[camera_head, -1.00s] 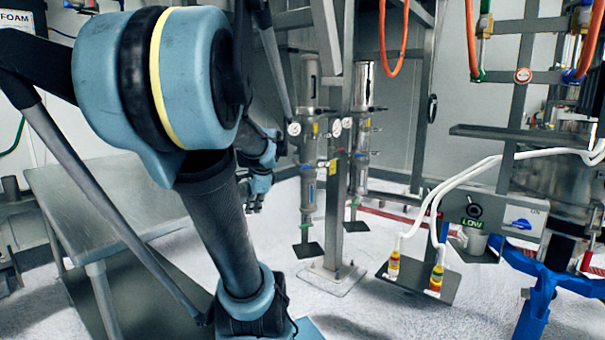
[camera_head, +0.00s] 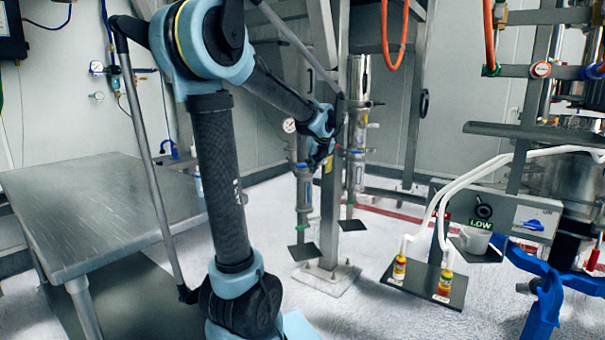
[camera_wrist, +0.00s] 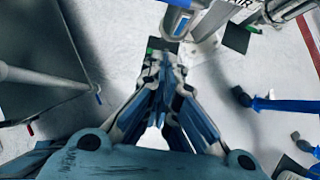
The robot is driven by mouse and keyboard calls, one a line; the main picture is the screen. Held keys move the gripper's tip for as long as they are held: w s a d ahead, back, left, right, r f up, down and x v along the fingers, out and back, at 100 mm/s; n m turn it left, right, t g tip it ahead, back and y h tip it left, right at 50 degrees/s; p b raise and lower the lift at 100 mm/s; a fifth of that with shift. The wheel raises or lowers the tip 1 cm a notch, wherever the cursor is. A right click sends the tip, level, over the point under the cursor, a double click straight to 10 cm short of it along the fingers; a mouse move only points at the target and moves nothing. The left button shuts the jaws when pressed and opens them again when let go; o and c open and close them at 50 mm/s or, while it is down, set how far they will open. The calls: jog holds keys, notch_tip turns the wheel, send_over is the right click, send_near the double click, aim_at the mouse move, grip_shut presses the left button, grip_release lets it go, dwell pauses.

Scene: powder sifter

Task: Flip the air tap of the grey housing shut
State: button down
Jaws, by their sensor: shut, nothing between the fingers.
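Two slim grey metal cylinders hang at the frame post in the head view, a left one (camera_head: 303,205) and a right one (camera_head: 357,125). My gripper (camera_head: 316,163) is in front of the post, close to the left cylinder, and partly hidden by my wrist. In the wrist view my gripper (camera_wrist: 160,62) is shut and empty, pointing at the lower end of a grey cylinder (camera_wrist: 182,22). A blue part (camera_wrist: 180,3) shows at the top edge; I cannot tell whether it is the air tap. An "AIR" label (camera_wrist: 241,10) is to its right. Contact cannot be told.
A metal table (camera_head: 100,205) stands at the left. At the right are a grey control box (camera_head: 515,208) with a dial and a blue handle (camera_head: 534,225), white hoses (camera_head: 470,175) and blue legs (camera_head: 545,300). The floor around the post base (camera_head: 327,278) is fairly clear.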

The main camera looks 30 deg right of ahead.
aim_at(302, 166)
jog(key=shift+w+a+f, duration=0.1)
jog(key=shift+w, duration=0.05)
jog(key=w+d+f, duration=0.1)
jog(key=w+f, duration=0.3)
jog(key=w, duration=0.3)
jog(key=shift+w+d+f, duration=0.25)
jog(key=shift+w+d, duration=0.15)
dwell(0.4)
dwell(0.4)
jog(key=shift+r+y, duration=0.15)
jog(key=shift+y, duration=0.15)
